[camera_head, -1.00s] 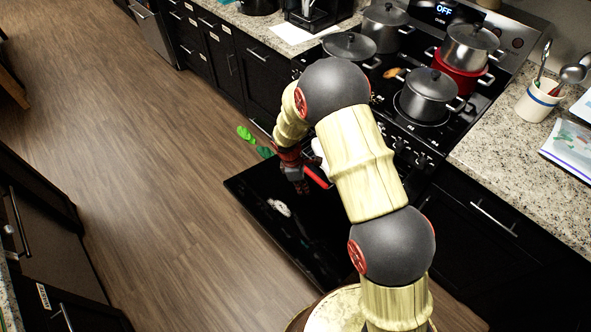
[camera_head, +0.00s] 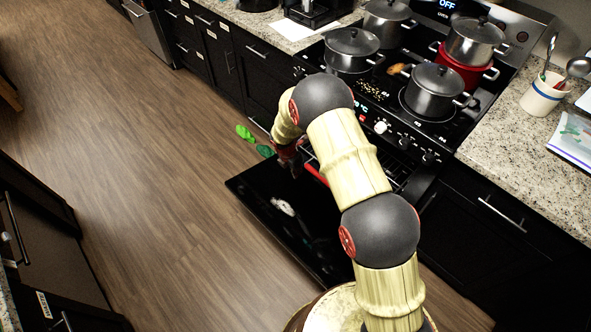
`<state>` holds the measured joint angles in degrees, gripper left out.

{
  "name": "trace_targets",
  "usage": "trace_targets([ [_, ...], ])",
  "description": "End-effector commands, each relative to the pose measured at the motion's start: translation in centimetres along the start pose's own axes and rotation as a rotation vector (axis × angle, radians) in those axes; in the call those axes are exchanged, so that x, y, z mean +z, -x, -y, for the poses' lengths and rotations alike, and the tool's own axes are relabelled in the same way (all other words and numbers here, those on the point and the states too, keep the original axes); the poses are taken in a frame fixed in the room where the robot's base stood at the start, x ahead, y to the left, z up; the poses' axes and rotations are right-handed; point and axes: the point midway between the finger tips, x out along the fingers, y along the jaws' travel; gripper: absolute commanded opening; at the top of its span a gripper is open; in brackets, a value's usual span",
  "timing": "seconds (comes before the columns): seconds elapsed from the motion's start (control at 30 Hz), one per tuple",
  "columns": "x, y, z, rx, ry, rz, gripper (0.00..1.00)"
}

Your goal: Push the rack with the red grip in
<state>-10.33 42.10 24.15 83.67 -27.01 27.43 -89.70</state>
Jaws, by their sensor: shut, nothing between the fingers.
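The oven door (camera_head: 300,228) hangs open, lying flat in front of the stove. Part of a rack (camera_head: 398,170) shows at the oven mouth, right of my arm. Its red grip (camera_head: 314,174) shows as a short red bar just left of my arm. My gripper (camera_head: 292,166) is at the front end of the rack, just left of the red grip, above the far part of the door. It is shut and empty. My arm hides most of the rack and the oven opening, so I cannot tell whether the gripper touches the grip.
Several pots, one of them red (camera_head: 462,76), stand on the stovetop. A white object (camera_head: 284,206) lies on the open door. Green items (camera_head: 245,133) lie on the floor left of the oven. The wooden floor further left is clear.

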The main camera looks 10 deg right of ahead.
Motion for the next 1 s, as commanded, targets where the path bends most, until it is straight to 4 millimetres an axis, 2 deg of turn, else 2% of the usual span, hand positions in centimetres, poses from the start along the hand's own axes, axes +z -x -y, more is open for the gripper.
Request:
trace_targets([
  [0.03,-0.1,-1.4,0.0,-0.001,-0.001,0.000,0.00],
  [0.1,-0.1,-2.8,0.0,0.000,-0.001,-0.001,0.00],
  [0.27,0.3,-5.5,-0.1,0.001,-0.002,0.001,0.00],
  [0.33,1.5,-5.8,0.0,0.002,-0.005,0.000,0.00],
  [0.53,3.2,-6.4,-0.1,0.002,-0.003,0.000,0.00],
  [1.0,3.7,-6.5,0.0,0.001,-0.001,0.000,0.00],
])
